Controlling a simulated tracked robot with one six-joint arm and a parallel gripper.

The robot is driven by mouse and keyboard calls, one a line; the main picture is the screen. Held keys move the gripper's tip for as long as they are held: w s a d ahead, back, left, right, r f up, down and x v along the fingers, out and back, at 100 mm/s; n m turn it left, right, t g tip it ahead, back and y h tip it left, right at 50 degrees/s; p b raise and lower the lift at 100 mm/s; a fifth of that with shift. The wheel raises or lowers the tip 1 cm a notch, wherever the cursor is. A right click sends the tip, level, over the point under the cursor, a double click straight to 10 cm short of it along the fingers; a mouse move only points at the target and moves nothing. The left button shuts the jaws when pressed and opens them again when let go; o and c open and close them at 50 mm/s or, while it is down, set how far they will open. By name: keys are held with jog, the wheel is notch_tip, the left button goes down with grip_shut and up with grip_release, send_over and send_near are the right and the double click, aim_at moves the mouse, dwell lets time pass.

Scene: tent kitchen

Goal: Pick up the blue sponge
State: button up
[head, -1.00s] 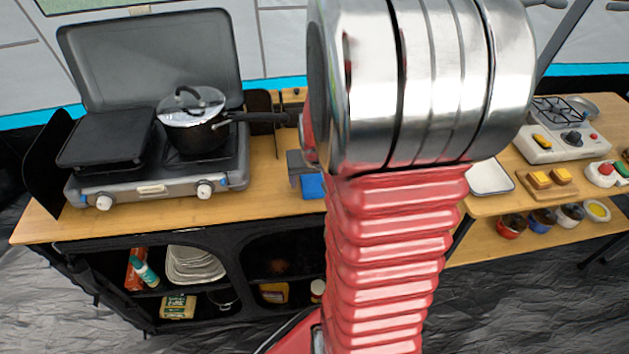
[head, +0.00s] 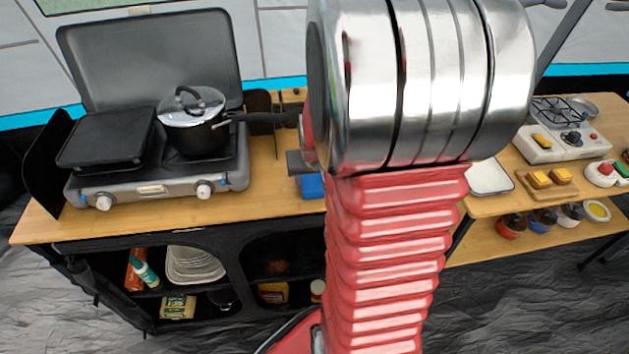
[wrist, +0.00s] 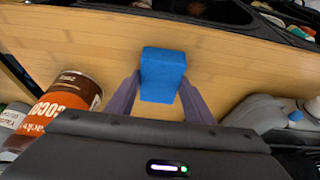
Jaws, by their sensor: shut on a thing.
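The blue sponge (wrist: 163,75) stands out in the middle of the wrist view, between the two dark fingers of my gripper (wrist: 161,83). The gripper is shut on it. In the head view part of the sponge (head: 311,186) shows on or just above the wooden counter, left of my arm. A grey part of my gripper shows just above it there. My arm hides the rest of the gripper. I cannot tell if the sponge is clear of the counter.
A brown and orange cocoa tin (wrist: 65,103) stands close on the left in the wrist view. The grey camping stove (head: 150,180) with a lidded pot (head: 195,128) is left of the sponge. A white tray (head: 488,177) lies to the right.

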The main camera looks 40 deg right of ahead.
aim_at(313, 181)
jog(key=shift+r, duration=0.1)
notch_tip(313, 181, up, 10)
jog(key=shift+r, duration=0.15)
dwell(0.5)
dwell(0.7)
